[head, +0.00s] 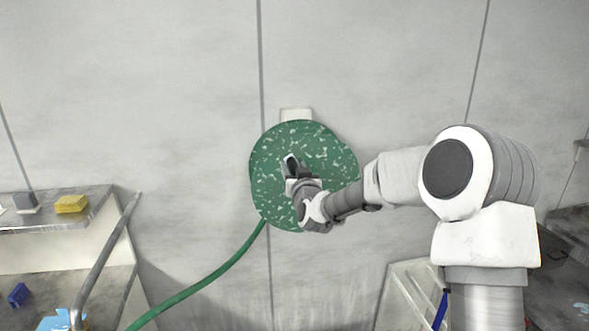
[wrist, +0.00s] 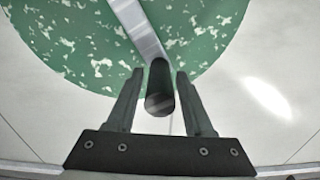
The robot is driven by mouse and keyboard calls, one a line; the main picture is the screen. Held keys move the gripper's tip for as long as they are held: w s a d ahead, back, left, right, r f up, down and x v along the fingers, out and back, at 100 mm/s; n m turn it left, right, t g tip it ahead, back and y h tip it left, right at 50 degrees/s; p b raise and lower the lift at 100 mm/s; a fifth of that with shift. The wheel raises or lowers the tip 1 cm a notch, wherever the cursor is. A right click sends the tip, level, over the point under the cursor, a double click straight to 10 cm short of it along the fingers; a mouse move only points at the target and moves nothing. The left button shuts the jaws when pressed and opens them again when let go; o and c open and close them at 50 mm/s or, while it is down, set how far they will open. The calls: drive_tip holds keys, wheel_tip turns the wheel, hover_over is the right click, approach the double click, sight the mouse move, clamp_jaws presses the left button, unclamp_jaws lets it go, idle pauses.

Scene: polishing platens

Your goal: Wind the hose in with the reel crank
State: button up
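The hose reel (head: 335,155) is a round green disc with pale flecks, mounted on the wall. The green hose (head: 225,266) hangs from its lower edge and runs down to the left. In the wrist view the reel face (wrist: 60,45) fills the top. A light grey crank arm (wrist: 137,24) crosses it and ends at a dark round crank handle (wrist: 160,102). My gripper (head: 291,170) is in front of the reel. In the wrist view its fingers (wrist: 158,76) stand either side of the handle, open, with narrow gaps. In the head view my gripper hides the handle.
A pale frame (head: 408,290) stands below my arm. The wall around the reel is clear.

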clamp_jaws()
idle(1.2)
